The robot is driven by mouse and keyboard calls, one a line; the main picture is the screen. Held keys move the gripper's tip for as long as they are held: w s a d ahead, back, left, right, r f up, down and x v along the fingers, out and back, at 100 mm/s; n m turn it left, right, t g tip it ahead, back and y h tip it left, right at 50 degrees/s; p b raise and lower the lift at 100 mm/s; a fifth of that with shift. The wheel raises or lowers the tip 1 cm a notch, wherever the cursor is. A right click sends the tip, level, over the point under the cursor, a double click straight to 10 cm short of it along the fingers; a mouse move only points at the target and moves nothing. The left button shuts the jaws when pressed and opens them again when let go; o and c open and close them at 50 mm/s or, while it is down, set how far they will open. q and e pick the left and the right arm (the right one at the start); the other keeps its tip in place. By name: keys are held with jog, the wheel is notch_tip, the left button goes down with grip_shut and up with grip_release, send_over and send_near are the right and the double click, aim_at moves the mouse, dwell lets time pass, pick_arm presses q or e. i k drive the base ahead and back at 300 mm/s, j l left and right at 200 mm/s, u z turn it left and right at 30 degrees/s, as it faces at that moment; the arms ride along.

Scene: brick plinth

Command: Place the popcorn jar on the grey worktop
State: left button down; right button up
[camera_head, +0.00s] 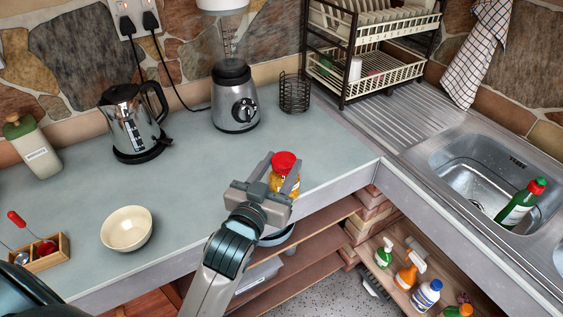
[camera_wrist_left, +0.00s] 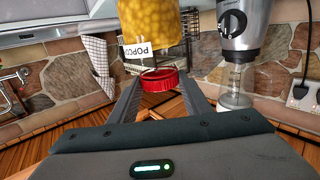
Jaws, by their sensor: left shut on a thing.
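The popcorn jar (camera_head: 279,183) has a red lid and yellow contents. It is upright near the front edge of the grey worktop (camera_head: 190,185), close to its right corner. I cannot tell whether its base touches the worktop. My left gripper (camera_head: 277,175) is shut on the jar, one finger on each side; its palm hides the lower part. In the left wrist view, which is upside down, the jar (camera_wrist_left: 152,28) shows its label and red lid between the fingers (camera_wrist_left: 160,95). My right gripper is not in view.
A blender (camera_head: 236,100), a wire holder (camera_head: 295,92) and a kettle (camera_head: 133,120) stand behind. A cream bowl (camera_head: 127,229), bottle (camera_head: 32,147) and wooden box (camera_head: 45,252) are left. A dish rack (camera_head: 385,72) and sink (camera_head: 470,165) are right. The worktop's middle is clear.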

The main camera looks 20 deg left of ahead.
aim_at(202, 201)
jog(key=l+u, duration=0.2)
jog(key=l, duration=0.3)
jog(key=l+u, duration=0.15)
jog(key=l, duration=0.3)
jog(key=k+l+u, duration=0.2)
jog(key=l, duration=0.3)
jog(key=l+u, duration=0.15)
jog(key=l, duration=0.3)
